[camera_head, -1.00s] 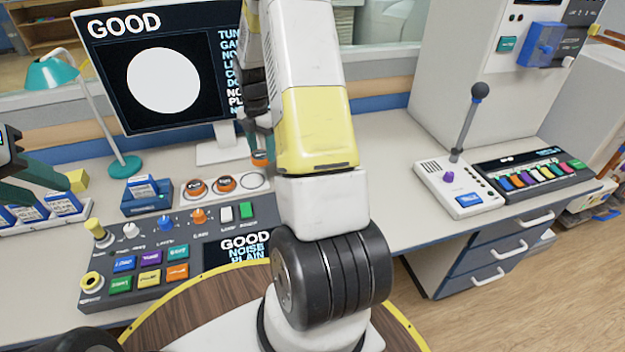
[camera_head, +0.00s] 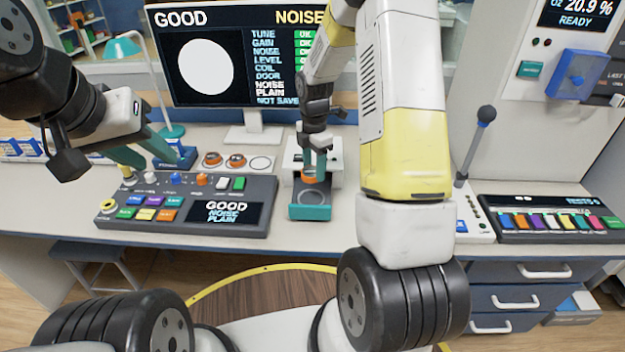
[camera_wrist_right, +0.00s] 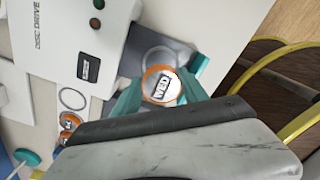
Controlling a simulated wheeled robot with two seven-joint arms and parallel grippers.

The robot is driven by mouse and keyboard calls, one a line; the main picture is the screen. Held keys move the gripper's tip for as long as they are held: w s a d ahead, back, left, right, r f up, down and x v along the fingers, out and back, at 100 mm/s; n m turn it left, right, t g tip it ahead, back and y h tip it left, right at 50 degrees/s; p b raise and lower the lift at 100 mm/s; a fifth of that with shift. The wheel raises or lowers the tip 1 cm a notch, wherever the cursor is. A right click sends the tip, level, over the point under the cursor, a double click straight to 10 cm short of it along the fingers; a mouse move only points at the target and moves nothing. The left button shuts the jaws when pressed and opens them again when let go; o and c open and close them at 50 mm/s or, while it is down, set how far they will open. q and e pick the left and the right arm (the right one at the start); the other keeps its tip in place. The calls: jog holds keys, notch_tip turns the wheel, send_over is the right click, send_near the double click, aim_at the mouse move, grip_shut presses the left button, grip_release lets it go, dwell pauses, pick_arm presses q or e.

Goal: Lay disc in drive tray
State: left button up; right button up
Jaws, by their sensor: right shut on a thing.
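The disc, orange-rimmed with a white printed label (camera_wrist_right: 162,84), is between the teal fingertips of my right gripper (camera_wrist_right: 160,92). In the head view my right gripper (camera_head: 314,166) points down, shut on the disc (camera_head: 311,178). The drive tray (camera_head: 311,211), grey with a round ring mark, sticks out of the front of the white disc drive (camera_head: 292,155). The disc is over the tray's drive-side part and overlaps the ring in the wrist view; I cannot tell whether it touches. My left gripper (camera_head: 143,155) is open and empty, above the desk at the left.
A holder left of the drive has two orange discs (camera_head: 236,161) and an empty ring (camera_head: 261,164). The button console (camera_head: 187,207) lies in front. The monitor (camera_head: 238,60) stands behind. A joystick panel (camera_head: 474,215) and keypad (camera_head: 548,220) are at the right.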

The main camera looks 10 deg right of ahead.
aim_at(314, 198)
notch_tip(314, 198, down, 8)
jog(key=shift+f, duration=0.25)
jog(key=o, duration=1.4)
jog(key=shift+f, duration=0.15)
